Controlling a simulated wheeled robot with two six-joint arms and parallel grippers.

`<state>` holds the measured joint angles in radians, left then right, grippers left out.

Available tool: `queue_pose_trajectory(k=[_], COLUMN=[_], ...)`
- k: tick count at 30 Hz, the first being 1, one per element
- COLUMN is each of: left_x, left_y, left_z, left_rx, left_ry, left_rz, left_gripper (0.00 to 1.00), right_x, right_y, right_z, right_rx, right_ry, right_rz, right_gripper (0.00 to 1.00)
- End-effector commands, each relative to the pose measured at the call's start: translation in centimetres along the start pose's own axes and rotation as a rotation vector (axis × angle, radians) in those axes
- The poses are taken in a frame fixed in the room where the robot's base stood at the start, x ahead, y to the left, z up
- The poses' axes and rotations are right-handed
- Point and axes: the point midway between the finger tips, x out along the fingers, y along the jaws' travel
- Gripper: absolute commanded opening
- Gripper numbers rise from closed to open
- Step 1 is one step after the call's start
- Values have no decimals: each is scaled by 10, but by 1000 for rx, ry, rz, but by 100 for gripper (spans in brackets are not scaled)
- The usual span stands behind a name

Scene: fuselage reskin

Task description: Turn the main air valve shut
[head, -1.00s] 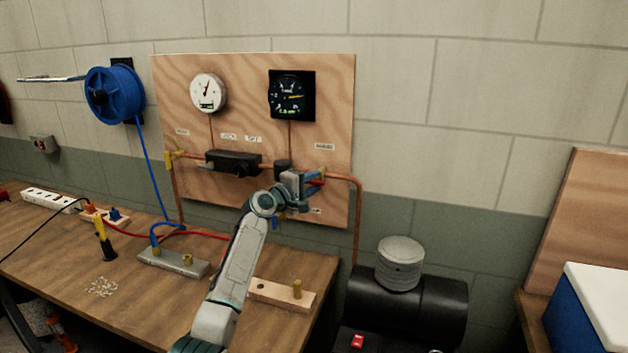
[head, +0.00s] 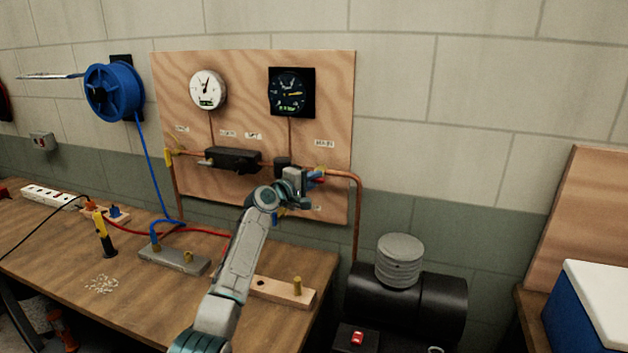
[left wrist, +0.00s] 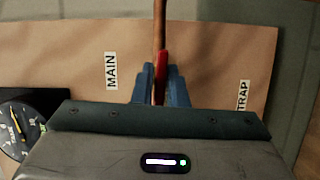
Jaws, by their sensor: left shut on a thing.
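The main air valve's red handle (left wrist: 161,72) shows at the copper pipe in the left wrist view, beside the label MAIN (left wrist: 111,70). My left gripper (left wrist: 160,88) has its blue fingers closed on this handle, one on each side. In the head view my left gripper (head: 313,179) is at the right side of the plywood panel (head: 240,125), by the copper pipe. The valve body is mostly hidden behind the gripper and pipe. My right gripper is out of view.
A white gauge (head: 207,90) and a black gauge (head: 291,92) sit above the pipework. A black compressor tank (head: 435,305) stands below right. The workbench (head: 130,318) carries a metal manifold (head: 172,261), a wooden block (head: 283,292) and a power strip (head: 47,198).

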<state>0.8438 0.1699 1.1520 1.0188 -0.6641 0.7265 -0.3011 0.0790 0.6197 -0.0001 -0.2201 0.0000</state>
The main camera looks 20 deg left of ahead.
Motion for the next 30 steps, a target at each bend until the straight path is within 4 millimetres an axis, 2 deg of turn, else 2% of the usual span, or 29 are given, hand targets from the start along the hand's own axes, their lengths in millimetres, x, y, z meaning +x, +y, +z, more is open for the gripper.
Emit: queue_pose_trajectory(k=[8, 30], left_x=[0, 0], left_y=[1, 1], left_z=[0, 1], left_rx=[179, 826], left_ry=[0, -2], left_rz=[-74, -344], left_gripper=[0, 0], right_x=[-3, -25], right_y=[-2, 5], right_z=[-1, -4], right_rx=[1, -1], right_ry=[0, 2], right_rz=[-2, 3], right_gripper=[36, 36])
